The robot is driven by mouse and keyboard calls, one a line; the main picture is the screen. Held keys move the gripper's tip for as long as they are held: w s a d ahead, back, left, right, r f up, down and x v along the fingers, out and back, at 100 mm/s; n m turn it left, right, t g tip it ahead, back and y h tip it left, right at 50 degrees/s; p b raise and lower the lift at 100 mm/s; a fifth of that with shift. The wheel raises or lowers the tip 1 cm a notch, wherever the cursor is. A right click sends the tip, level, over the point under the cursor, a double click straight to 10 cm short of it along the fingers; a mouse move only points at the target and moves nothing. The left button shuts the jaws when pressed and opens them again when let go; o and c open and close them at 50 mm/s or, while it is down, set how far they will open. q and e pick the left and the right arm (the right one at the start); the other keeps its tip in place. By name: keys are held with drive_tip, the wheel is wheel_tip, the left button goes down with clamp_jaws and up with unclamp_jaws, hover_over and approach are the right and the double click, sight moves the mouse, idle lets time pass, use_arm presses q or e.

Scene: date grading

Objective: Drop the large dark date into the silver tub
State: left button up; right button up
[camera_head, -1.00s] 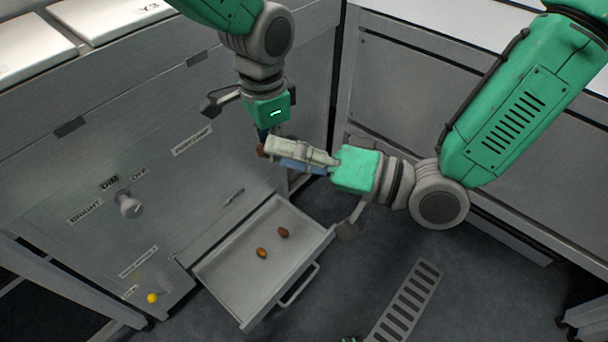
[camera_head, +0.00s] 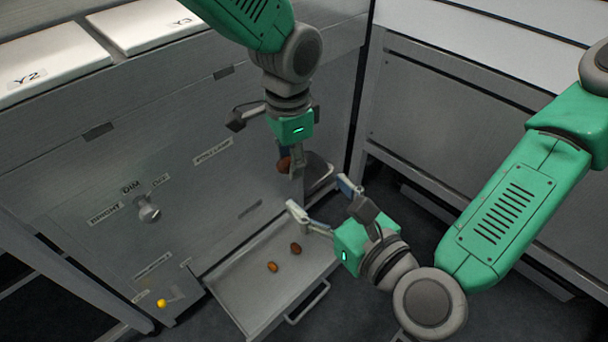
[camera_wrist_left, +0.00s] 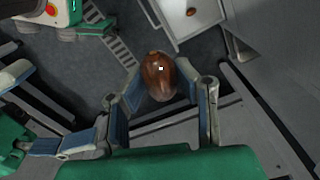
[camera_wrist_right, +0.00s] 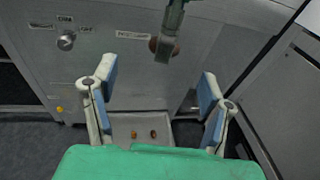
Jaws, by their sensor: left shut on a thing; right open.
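The large dark date (camera_head: 284,164) is brown and glossy and hangs in the air in front of the cabinet. My left gripper (camera_head: 291,161) points down and is shut on it; the left wrist view shows the date (camera_wrist_left: 160,77) between the blue finger pads. My right gripper (camera_head: 322,199) is open and empty, below and to the right of the left one. A grey rounded container (camera_head: 319,169), which may be the silver tub, shows behind the left gripper and is partly hidden. Its inside cannot be made out.
An open metal drawer (camera_head: 238,291) below holds two smaller brown dates (camera_head: 272,267) (camera_head: 296,248). The cabinet front carries a dimmer knob (camera_head: 149,210) and a yellow button (camera_head: 162,303). White lids (camera_head: 140,24) lie on top. A grey side wall (camera_head: 450,120) stands at the right.

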sight(285, 160)
drive_tip(key=x, duration=1.1)
drive_tip(key=shift+r, duration=0.1)
drive_tip(key=shift+s, duration=0.1)
drive_tip(key=c, duration=1)
use_arm(q)
drive_tip(key=o, duration=0.9)
use_arm(e)
drive_tip(key=shift+o, duration=0.2)
